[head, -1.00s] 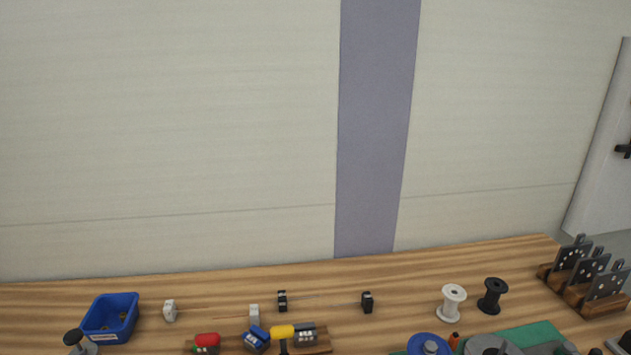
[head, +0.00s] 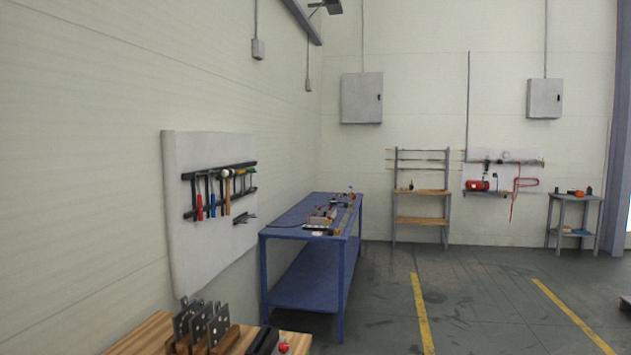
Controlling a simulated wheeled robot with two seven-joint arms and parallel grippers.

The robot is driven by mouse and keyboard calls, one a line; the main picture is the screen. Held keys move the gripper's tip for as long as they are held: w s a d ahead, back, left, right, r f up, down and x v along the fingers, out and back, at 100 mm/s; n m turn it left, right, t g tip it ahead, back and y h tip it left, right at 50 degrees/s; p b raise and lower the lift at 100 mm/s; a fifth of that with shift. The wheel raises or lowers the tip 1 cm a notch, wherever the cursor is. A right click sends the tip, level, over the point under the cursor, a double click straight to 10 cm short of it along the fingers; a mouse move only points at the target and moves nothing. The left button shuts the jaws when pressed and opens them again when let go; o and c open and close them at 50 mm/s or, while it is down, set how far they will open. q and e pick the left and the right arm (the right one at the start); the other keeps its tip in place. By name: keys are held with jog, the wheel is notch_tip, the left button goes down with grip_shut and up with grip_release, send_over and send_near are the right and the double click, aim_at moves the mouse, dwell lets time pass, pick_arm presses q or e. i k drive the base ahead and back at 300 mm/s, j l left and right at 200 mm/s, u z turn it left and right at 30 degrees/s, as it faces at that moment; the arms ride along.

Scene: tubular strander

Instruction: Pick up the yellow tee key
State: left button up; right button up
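The yellow tee key is not visible in the head view now. Only the right end of the wooden bench (head: 145,336) shows, at the bottom left. Neither of my grippers is in the picture.
Dark perforated plates (head: 203,325) stand in a wooden rack on the bench end. A blue workbench (head: 308,262) stands along the wall beyond it. A white tool board (head: 205,265) hangs on the wall. Shelves (head: 422,192) stand at the back. The grey floor (head: 470,300) with yellow lines is open.

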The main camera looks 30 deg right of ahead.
aim_at(243, 171)
jog(key=z, duration=0.5)
jog(key=k, duration=0.3)
jog(key=i+l+z, duration=0.3)
jog(key=l, duration=0.25)
jog(key=i+l+z, duration=0.4)
jog(key=i, duration=0.45)
jog(key=i+l, duration=0.25)
jog(key=i, duration=0.35)
jog(key=i+l+z, duration=0.15)
jog(key=i, duration=0.4)
jog(key=i+u, duration=0.1)
jog(key=i, duration=0.75)
jog(key=i+l+u, duration=0.1)
jog(key=i, duration=0.75)
jog(key=i+j+u, duration=0.1)
jog(key=i+u, duration=0.65)
jog(key=i+l+u, duration=0.2)
jog(key=i+u, duration=0.2)
jog(key=i+l+u, duration=0.25)
jog(key=u, duration=0.15)
jog(key=i, duration=0.05)
